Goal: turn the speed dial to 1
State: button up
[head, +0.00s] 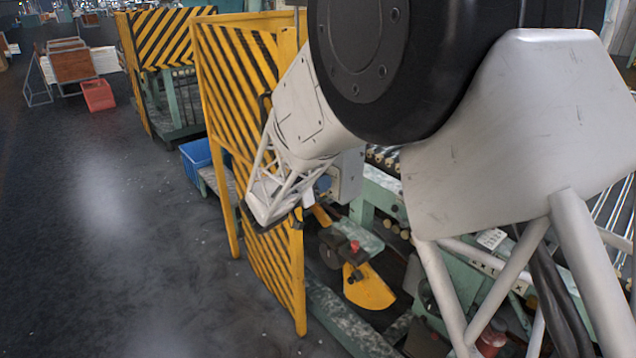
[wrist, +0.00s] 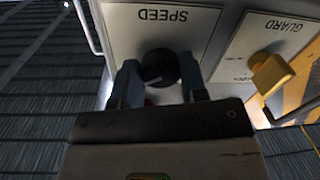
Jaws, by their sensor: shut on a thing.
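The speed dial (wrist: 159,68) is a round black knob with a pale pointer line, on a white panel (wrist: 202,22) marked SPEED, which appears upside down in the wrist view. My gripper (wrist: 160,84) has its two blue-grey fingers on either side of the dial and is shut on it. The dial's lower part and any number marks are hidden or too dark to read. In the head view my arm covers most of the control box (head: 347,175), and the dial does not show there.
A yellow guard switch (wrist: 271,73) sits on a panel marked GUARD right of the dial. A metal handle bar (wrist: 84,25) runs along the panel's left. Yellow-black striped guard panels (head: 236,85) stand left of my arm, with green machine frames behind. The floor at left is open.

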jog(key=shift+n, duration=0.5)
jog(key=n+g, duration=0.1)
jog(key=n, duration=2)
jog(key=shift+a+r+n+g+h, duration=0.1)
jog(key=shift+r+n+g+h, duration=0.05)
jog(key=shift+n+g+h, duration=0.25)
jog(key=o, duration=0.9)
jog(key=shift+w, duration=0.1)
jog(key=shift+v, duration=3.95)
